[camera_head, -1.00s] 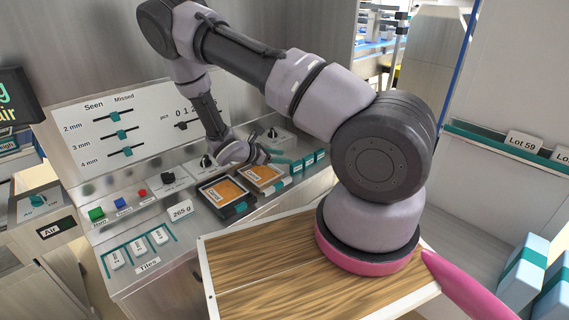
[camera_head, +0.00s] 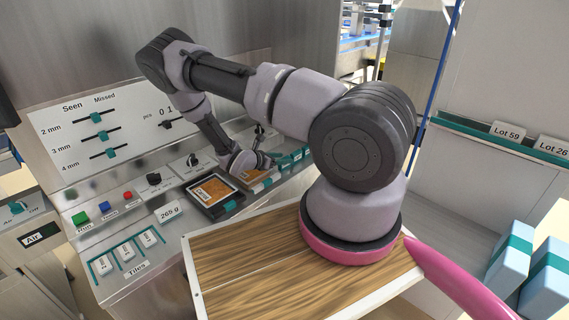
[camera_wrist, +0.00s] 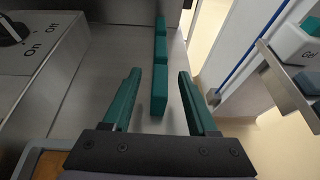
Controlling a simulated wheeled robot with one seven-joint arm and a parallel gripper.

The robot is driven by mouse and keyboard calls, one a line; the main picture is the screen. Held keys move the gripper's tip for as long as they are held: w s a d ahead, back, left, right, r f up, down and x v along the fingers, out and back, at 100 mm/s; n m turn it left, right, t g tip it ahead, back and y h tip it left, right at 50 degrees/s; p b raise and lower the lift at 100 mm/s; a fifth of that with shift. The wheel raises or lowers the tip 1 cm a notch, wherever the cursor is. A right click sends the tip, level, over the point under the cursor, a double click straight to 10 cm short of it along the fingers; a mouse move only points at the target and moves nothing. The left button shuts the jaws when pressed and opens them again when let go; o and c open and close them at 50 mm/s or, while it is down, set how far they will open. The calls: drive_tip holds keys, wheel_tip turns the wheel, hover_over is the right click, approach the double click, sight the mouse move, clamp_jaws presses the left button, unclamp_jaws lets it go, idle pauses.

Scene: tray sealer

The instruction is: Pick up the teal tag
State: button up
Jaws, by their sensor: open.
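Several teal tags, small block-like pieces, stand in a row at the right end of the steel console. In the head view the nearest teal tag (camera_head: 284,163) is just right of my gripper (camera_head: 266,160). In the wrist view the nearest teal tag (camera_wrist: 160,90) lies between and beyond my open teal fingers (camera_wrist: 159,73), with clear gaps on both sides. Two more tags (camera_wrist: 161,49) continue in line behind it. The jaws hold nothing. I cannot tell the exact height of the fingers over the tag.
Knobs (camera_head: 193,160) line the panel behind. A grey switch box (camera_wrist: 40,45) stands left in the wrist view.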

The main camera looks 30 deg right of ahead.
drive_tip(key=shift+x, duration=1.05)
clamp_jaws()
drive_tip(key=shift+r, duration=0.1)
